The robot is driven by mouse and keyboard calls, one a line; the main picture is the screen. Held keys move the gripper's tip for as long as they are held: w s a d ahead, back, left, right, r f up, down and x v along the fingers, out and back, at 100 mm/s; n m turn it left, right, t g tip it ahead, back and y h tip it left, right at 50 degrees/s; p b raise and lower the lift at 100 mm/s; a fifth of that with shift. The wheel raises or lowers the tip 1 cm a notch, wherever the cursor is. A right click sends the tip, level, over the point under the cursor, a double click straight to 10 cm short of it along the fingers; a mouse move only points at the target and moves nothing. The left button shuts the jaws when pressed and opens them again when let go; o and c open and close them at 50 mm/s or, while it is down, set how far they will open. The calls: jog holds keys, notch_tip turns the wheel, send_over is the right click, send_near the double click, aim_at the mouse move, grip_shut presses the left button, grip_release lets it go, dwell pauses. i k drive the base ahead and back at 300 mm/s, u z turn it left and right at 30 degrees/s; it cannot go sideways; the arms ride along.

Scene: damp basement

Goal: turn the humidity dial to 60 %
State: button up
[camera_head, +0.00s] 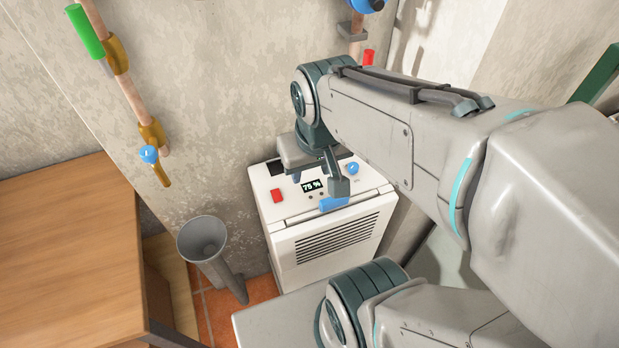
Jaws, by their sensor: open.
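The white dehumidifier (327,245) stands against the wall. Its display (312,186) reads 75 %. The blue round dial (352,168), with a pale mark, sits on the sloped top panel at right. My gripper (318,181) is open above the panel, left of the dial and apart from it in the picture. One finger overlaps the front edge near a blue handle (333,204); contact cannot be told. The gripper and wrist hide part of the panel's back.
A red switch (277,196) sits at the panel's left. A grey funnel-topped pipe (203,243) stands left of the dehumidifier, beside a wooden cabinet (68,250). Copper pipes with a blue knob (149,154) and a green part (85,31) run along the wall.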

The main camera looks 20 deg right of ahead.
aim_at(353, 168)
jog(key=z, duration=0.1)
jog(key=k, duration=0.7)
jog(key=z, duration=0.85)
jog(key=k, duration=0.55)
jog(key=u, duration=0.45)
jog(key=i, duration=0.4)
jog(key=z, duration=0.1)
